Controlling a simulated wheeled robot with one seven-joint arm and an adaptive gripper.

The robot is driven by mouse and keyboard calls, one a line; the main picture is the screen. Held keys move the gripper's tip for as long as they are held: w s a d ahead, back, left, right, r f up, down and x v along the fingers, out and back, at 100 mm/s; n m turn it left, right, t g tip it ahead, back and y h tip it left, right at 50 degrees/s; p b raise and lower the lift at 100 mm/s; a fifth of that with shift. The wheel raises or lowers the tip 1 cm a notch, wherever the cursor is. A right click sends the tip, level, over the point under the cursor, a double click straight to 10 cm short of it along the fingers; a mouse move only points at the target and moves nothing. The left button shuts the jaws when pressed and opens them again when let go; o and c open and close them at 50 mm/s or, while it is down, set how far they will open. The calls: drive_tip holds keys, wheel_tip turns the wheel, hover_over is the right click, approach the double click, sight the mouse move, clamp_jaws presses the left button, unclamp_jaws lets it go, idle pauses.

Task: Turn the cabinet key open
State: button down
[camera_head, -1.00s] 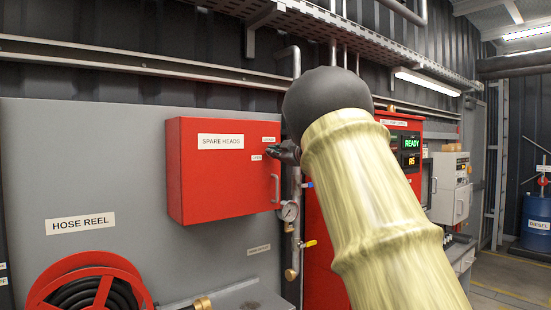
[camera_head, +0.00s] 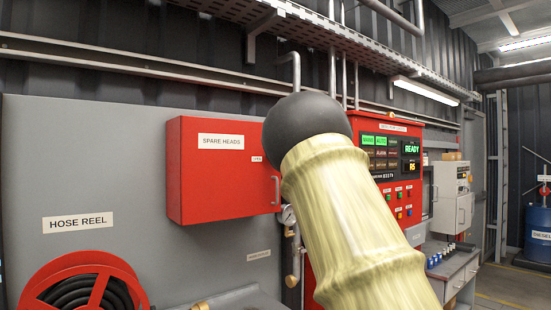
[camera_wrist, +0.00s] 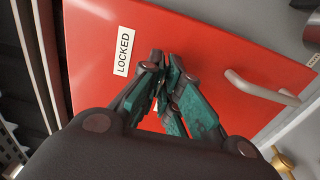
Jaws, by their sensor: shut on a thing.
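The red cabinet labelled SPARE HEADS (camera_head: 215,190) hangs on the grey wall panel, and its door looks shut. In the wrist view, its red face (camera_wrist: 95,25) fills the middle, with a LOCKED label (camera_wrist: 123,51) left of my fingertips. My gripper (camera_wrist: 163,70) is at the cabinet face with its fingers close together, shut on the key. The key itself is hidden between the fingers, so its angle cannot be told. In the head view, my arm hides the gripper and the lock. A small label (camera_head: 257,159) shows beside the arm.
A metal door handle (camera_wrist: 262,90) is right of my fingers. A pressure gauge (camera_head: 288,215) and pipes stand just right of the cabinet. A red control panel (camera_head: 395,165) is behind my arm. The hose reel (camera_head: 85,285) is lower left.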

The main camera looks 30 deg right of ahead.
idle(0.4)
drive_tip(key=c, duration=1.6)
unclamp_jaws()
drive_tip(key=shift+c, duration=0.2)
drive_tip(key=s+d, duration=0.1)
drive_tip(key=s, duration=1.1)
drive_tip(key=shift+f, duration=0.1)
